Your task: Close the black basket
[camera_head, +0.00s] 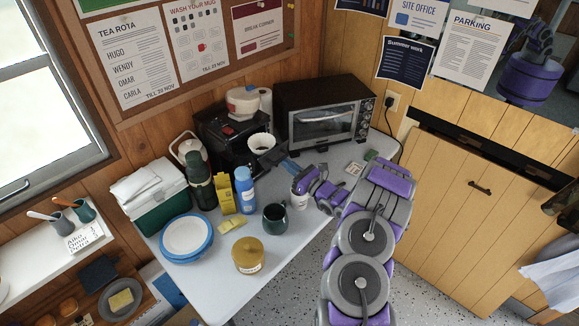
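The black basket (270,157) stands swung out at the front of the black coffee machine (222,128). A white paper filter (259,144) sits in it, and a dark part juts to the right, perhaps its handle. My gripper (302,178) is to the right of the basket and lower in the picture, in front of the toaster oven. It appears apart from the basket. Its fingertips are small and partly hidden by my wrist, so I cannot tell whether it is open or shut.
A white cup (298,199) is close beside my gripper. A green mug (274,218), blue bottle (244,191), yellow carton (225,194) and dark flask (201,187) stand in front of the machine. The toaster oven (326,113) is to its right. The table's (299,237) front right is clear.

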